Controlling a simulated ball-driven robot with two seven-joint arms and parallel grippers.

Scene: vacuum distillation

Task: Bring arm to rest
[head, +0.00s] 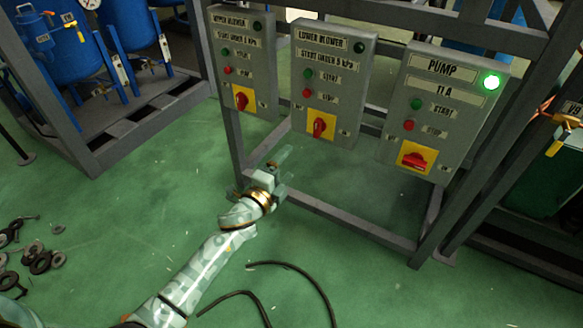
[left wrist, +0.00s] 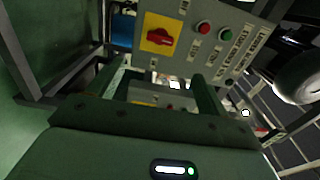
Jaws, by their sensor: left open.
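My left gripper (head: 279,162) is open and empty in the head view, with its arm coming up from the bottom left. It is in front of and below the control boxes, apart from them. In the left wrist view its two fingers (left wrist: 160,82) stand apart, with a control box with a red rotary switch (left wrist: 159,39) beyond them. The pump box (head: 440,105) has a lit green lamp (head: 491,82) and a red switch on a yellow plate (head: 415,160). My right gripper is not in view.
The upper blower box (head: 243,62) and lower blower box (head: 333,82) hang on a grey frame (head: 358,219). Blue tanks (head: 104,50) stand at the upper left. Black rings (head: 40,262) and a black cable (head: 300,270) lie on the green floor. Open floor shows left of my arm.

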